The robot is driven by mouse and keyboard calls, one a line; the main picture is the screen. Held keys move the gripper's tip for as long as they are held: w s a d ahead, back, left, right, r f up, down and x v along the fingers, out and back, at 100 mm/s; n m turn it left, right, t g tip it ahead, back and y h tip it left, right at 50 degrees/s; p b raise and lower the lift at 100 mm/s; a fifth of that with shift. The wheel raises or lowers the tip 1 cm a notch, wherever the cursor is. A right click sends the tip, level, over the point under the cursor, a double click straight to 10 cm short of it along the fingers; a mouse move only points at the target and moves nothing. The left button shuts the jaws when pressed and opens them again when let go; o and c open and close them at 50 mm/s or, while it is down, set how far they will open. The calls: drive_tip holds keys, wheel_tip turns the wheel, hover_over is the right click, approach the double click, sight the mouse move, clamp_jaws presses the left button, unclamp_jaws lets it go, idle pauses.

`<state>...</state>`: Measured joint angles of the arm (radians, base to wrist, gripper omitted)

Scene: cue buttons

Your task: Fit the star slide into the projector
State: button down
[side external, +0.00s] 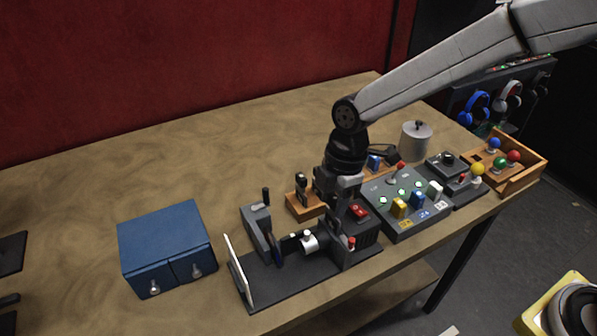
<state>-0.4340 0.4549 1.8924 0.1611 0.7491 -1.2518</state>
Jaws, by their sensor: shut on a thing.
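The projector (357,238) is a dark box with a red switch on top and a silver lens (309,242) facing left. It stands on a black base with a white screen (238,271) at the left end. My gripper (336,208) points down at the projector's top, at its left rear side. It is shut on a small dark slide that is mostly hidden by the fingers and the projector. I cannot see a star on it, nor tell whether it is in the slot. A wooden rack (295,206) with dark upright pieces stands just behind, partly hidden by my gripper.
A blue two-drawer box (166,246) stands left of the projector. A grey lever unit (259,231) is beside the screen. Close on the right are a button panel (404,211), a joystick box (449,171), a grey pot (415,141) and a wooden tray (523,171). The back-left table is clear.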

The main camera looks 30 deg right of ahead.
drive_tip(key=shift+f, duration=1.65)
idle(1.2)
drive_tip(key=shift+c, duration=0.3)
unclamp_jaws()
drive_tip(key=shift+r, duration=0.1)
drive_tip(key=shift+r, duration=3.45)
drive_tip(key=s+d+f+m+t, duration=0.1)
drive_tip(key=s+d+m, duration=0.2)
drive_tip(key=d+m, duration=0.3)
drive_tip(key=s+d+f+m+h, duration=0.1)
drive_tip(key=s+d+m, duration=0.3)
drive_tip(key=d+m, duration=0.2)
drive_tip(key=s+d+f+m+t, duration=0.1)
drive_tip(key=s+d+f+m, duration=0.1)
drive_tip(key=s+d+m, duration=0.2)
drive_tip(key=d+m, duration=0.2)
drive_tip(key=d, duration=0.2)
drive_tip(key=shift+d+t, duration=0.15)
drive_tip(key=shift+t, duration=0.15)
